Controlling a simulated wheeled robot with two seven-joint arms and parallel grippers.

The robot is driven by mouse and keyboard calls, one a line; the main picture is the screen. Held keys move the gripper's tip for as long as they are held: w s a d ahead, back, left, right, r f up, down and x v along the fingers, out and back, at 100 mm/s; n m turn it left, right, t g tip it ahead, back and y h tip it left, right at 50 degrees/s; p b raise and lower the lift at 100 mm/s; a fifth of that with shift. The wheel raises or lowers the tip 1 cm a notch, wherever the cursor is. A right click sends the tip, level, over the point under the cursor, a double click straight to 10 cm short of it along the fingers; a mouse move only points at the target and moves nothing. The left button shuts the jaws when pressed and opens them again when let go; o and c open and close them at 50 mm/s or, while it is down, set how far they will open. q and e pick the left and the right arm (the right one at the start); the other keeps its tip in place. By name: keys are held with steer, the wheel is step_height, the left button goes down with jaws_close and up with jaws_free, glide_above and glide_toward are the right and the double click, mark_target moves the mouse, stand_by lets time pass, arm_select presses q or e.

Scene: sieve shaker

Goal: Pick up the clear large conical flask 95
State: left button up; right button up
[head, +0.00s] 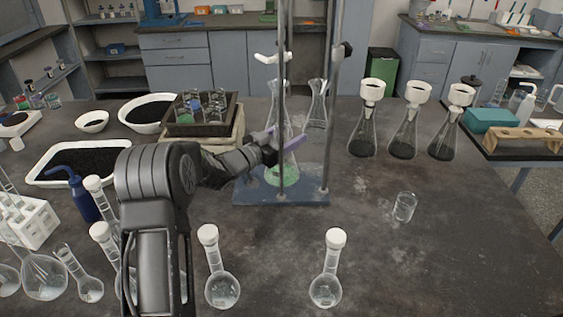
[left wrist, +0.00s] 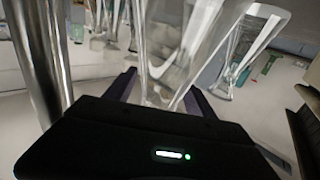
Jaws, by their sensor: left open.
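My left gripper (head: 280,144) reaches in among the rods of a metal stand, at a clear conical flask (head: 290,165) with green in its bottom on the stand's blue base. In the left wrist view, a large clear glass body (left wrist: 165,75) stands between the open fingers of my left gripper (left wrist: 163,92); I cannot tell whether they touch it. Another clear conical flask (head: 318,104) stands just behind and to the right, and shows at right in the left wrist view (left wrist: 238,55). Which flask bears the number 95 cannot be read. My right gripper is not in view.
The stand's upright rods (head: 330,120) and blue base (head: 305,192) are close around my gripper. A tray of small bottles (head: 222,128) lies to the left. Several filter flasks (head: 405,140) stand to the right. A small beaker (head: 404,207) and stoppered flasks (head: 326,288) are in front.

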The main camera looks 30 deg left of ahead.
arm_select(q)
steer(key=shift+c, duration=0.5)
jaws_close()
stand_by(0.6)
steer(key=shift+w+r, duration=0.1)
